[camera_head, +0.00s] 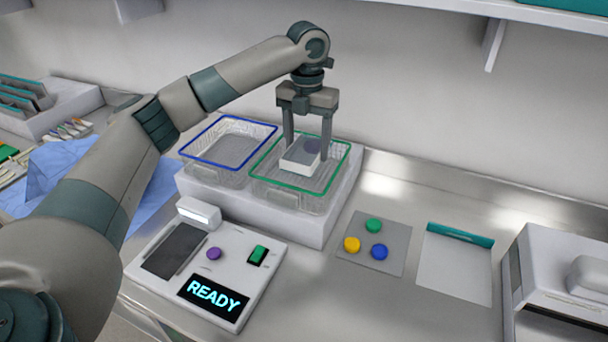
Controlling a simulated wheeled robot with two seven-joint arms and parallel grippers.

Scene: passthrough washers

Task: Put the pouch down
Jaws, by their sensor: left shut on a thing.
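The pouch (298,160) is a small white block-like thing with a greyish top. My left gripper (306,147) points straight down and is shut on the pouch, one finger on each side. The pouch is within the outline of the green-rimmed wire basket (340,165). I cannot tell whether it touches the basket floor. My right gripper is not in view.
A blue-rimmed wire basket (190,147) stands empty to the left on the same white block (290,230). In front is a device reading READY (213,298). A grey pad (347,262) with coloured knobs, a white sheet (456,270) and a white machine (560,260) lie right.

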